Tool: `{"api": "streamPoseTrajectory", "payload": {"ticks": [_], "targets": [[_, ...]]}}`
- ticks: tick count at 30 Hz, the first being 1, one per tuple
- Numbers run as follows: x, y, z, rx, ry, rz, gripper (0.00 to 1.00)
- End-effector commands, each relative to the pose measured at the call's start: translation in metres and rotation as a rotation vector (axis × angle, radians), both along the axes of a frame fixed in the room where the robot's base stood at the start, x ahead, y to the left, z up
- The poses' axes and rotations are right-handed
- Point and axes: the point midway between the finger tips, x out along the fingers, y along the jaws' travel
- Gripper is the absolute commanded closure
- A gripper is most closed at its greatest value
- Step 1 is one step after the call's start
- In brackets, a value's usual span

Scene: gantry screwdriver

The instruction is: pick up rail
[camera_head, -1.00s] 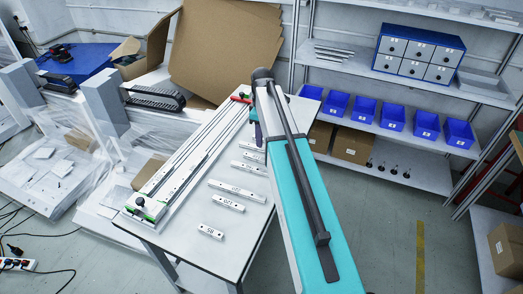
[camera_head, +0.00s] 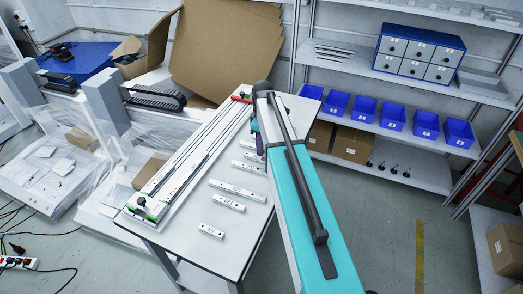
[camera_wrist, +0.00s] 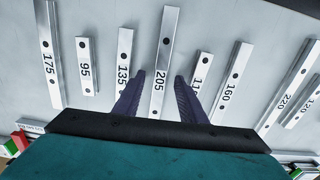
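Several silver rails with printed numbers lie on the white table (camera_head: 185,240). In the wrist view, the rail marked 205 (camera_wrist: 166,50) runs between the two purple fingers of my gripper (camera_wrist: 160,76). The fingers are open, one on each side of it, and apart from it. Rail 135 (camera_wrist: 124,62) is just left of the fingers, and rail 110 (camera_wrist: 203,68) is partly hidden by the right finger. Rails 175 (camera_wrist: 48,50), 95 (camera_wrist: 85,65), 160 (camera_wrist: 232,80) and 220 (camera_wrist: 290,85) lie further out. In the head view, my gripper (camera_head: 258,140) is over the table's far right side, largely hidden by my arm.
A long track fixture (camera_head: 190,160) with green and red ends lies along the table's left side. Rails 95's neighbours stand close to the fingers. A shelf with blue bins (camera_head: 393,117) stands behind on the right. A large cardboard box (camera_head: 225,45) is behind the table.

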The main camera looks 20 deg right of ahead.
Motion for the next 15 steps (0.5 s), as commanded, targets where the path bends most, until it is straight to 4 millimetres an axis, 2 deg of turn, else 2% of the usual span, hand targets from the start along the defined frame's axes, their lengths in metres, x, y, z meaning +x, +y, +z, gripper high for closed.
{"api": "streamPoseTrajectory", "payload": {"ticks": [3,9,15], "targets": [[0.0000,-0.0003,0.0001,0.000,0.000,0.000,0.64],[-0.0001,-0.0005,0.0002,0.000,0.000,-0.001,0.98],[0.0000,-0.0007,0.0008,0.000,0.000,-0.001,1.00]]}}
